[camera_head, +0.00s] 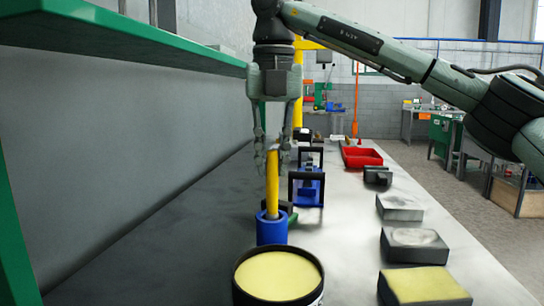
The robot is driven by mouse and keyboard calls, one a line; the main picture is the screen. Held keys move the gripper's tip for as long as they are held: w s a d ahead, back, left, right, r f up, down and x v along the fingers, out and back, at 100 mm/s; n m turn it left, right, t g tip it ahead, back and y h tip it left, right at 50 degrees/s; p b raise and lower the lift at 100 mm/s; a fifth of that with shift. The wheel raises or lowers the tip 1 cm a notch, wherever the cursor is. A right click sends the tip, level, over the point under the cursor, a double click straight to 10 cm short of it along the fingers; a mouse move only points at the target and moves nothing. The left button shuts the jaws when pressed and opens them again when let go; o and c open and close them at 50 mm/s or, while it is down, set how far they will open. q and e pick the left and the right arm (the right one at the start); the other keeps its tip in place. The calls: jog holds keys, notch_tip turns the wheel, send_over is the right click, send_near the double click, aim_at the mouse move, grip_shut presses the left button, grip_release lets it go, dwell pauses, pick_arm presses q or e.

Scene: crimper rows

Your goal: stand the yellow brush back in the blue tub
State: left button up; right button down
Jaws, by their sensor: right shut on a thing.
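The yellow brush (272,183) is upright, with its top between the fingers of my right gripper (272,146). That gripper points straight down and is shut on the brush. The blue tub (271,232) stands on the bench directly below, behind the round black pot. The brush's lower end meets the tub's mouth in the picture; I cannot tell how deep it is inside or whether it touches the bottom. My left gripper is not in view.
A round black pot (238,294) with yellow filling is in front of the tub. Blue and black tools (308,190) stand behind it. Several blocks (413,245) line the right side, with a red tray (362,162) farther back. The bench's left part is clear beside the wall.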

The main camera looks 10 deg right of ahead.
jog(key=shift+f, duration=0.35)
jog(key=c, duration=1.4)
grip_release()
jog(key=shift+o, duration=0.2)
jog(key=shift+r, duration=0.1)
jog(key=r, duration=0.8)
jog(key=s+r, duration=0.1)
jog(key=r, duration=0.3)
